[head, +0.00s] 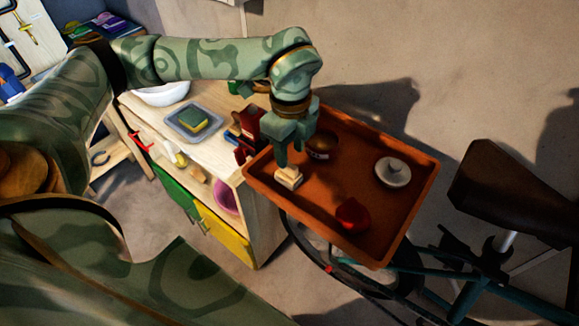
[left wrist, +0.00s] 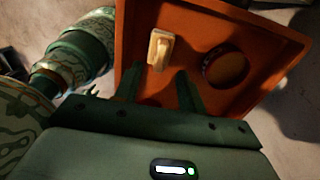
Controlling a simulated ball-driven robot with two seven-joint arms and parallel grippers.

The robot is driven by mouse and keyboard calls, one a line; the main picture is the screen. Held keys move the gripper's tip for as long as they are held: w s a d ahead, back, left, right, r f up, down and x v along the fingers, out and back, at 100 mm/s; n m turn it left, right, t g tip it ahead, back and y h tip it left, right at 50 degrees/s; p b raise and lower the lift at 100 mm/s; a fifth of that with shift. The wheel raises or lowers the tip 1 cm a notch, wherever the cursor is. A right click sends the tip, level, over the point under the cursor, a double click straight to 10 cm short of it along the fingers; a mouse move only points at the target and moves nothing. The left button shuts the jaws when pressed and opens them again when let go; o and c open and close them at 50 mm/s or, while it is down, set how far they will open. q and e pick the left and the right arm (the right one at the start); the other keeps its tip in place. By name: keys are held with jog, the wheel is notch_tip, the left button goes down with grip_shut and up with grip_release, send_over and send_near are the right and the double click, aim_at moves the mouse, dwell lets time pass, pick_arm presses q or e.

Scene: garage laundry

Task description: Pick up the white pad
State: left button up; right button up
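A small cream-white block with a raised grip (head: 288,178) lies on the orange tray (head: 262,184) near its left side; it also shows in the left wrist view (left wrist: 160,48). A round white disc with a knob (head: 392,172) lies farther right on the tray. I cannot tell for sure which one is the white pad. My left gripper (head: 291,153) points down over the tray, close to the cream block. In the left wrist view its two fingers (left wrist: 160,84) are apart with nothing between them; the block lies beyond the tips. My right gripper is not in view.
A dark brown round item (head: 322,144) and a red item (head: 352,214) share the tray. Left of it stands a wooden cabinet with a grey dish holding a sponge (head: 194,122) and a red box (head: 248,125). A bicycle saddle (head: 505,185) is at right.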

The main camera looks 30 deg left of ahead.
aim_at(289, 172)
pick_arm(q)
jog(key=f, duration=0.5)
jog(key=shift+a+f+b, duration=0.2)
jog(key=shift+a+b, duration=0.05)
jog(key=shift+b, duration=0.1)
grip_shut()
